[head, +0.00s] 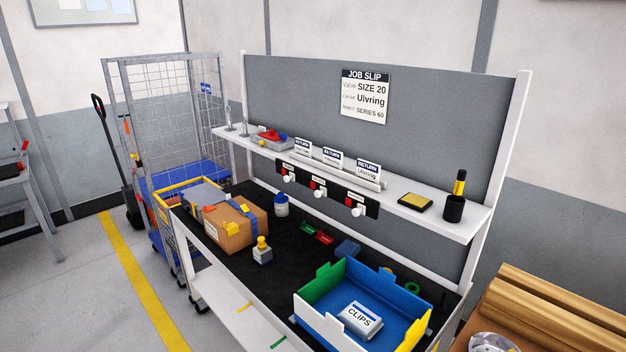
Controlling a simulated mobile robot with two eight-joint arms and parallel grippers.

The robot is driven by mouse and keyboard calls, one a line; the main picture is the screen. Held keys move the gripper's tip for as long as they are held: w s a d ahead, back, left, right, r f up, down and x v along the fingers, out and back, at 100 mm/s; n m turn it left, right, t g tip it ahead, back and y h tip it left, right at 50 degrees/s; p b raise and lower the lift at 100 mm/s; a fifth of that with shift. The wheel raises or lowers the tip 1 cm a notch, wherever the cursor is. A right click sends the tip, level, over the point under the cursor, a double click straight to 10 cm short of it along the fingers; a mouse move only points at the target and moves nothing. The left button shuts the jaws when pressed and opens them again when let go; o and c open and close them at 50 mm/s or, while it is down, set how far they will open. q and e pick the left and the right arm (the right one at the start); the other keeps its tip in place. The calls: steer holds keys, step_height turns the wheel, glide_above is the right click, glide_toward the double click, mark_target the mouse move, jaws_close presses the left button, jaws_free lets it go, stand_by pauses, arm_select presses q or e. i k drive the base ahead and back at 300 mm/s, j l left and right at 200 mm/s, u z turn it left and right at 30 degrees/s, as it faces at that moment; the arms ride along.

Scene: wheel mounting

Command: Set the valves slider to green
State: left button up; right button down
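Three small black panels with white knobs hang along the front edge of the shelf: a left slider (286,171), a middle slider (319,188) and a right slider (356,206). Each shows a small red patch above or beside its knob. Their labels are too small to read, so I cannot tell which one is the valves slider. No green shows on these panels. Neither of my grippers is in view.
Below, the black bench top (285,248) carries a cardboard box (235,226), bottles and a coloured bin (385,290) with a CLIPS pack (360,320).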

mark_target(323, 192)
steer(key=i+j+z, duration=0.1)
steer(key=i+j, duration=0.6)
steer(key=i, duration=0.05)
